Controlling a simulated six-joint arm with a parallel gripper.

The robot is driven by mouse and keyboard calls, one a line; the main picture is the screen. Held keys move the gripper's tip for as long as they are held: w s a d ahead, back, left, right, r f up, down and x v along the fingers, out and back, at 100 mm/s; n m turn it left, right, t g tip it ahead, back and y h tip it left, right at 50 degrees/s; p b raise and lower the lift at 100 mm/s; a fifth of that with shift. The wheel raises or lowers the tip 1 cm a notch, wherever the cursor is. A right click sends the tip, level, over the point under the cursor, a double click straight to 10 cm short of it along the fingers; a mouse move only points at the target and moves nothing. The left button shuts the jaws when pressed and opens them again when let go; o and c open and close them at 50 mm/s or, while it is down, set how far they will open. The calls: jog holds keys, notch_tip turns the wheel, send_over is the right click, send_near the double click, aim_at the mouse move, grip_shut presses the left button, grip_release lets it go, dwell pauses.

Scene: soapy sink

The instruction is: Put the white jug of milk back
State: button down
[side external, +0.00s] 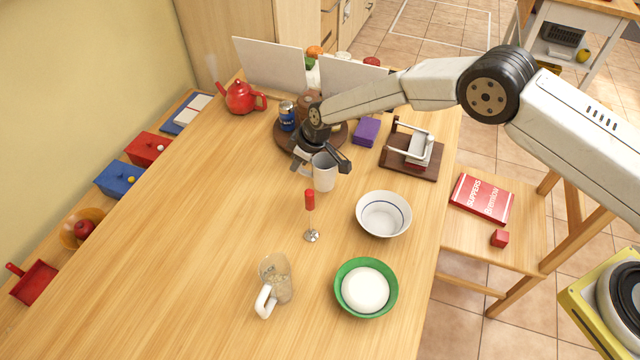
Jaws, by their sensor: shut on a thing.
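The white jug (325,178) is near the middle of the wooden table, just in front of a round brown board (284,143). My gripper (324,160) reaches down from the upper right and is shut on the jug near its top. The jug looks upright. Its upper part is partly hidden by my gripper, and its contents do not show. I cannot tell whether its base touches the table. The round board carries a blue can (287,117) and a brown jar (308,103), partly hidden behind my arm.
Close by are a red-handled whisk (310,212), a white bowl (384,214), a green bowl (341,288), a glass mug (275,277), a purple box (366,132) and a brown stand (425,165). A red teapot (240,98) stands far left. The table's left-middle is clear.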

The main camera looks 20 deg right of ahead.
jog(key=shift+w, duration=0.1)
jog(key=shift+a+f, duration=0.1)
jog(key=shift+f, duration=0.15)
jog(key=shift+w+f, duration=0.1)
jog(key=shift+f, duration=1.4)
jog(key=shift+f, duration=0.1)
jog(key=c, duration=0.6)
grip_release()
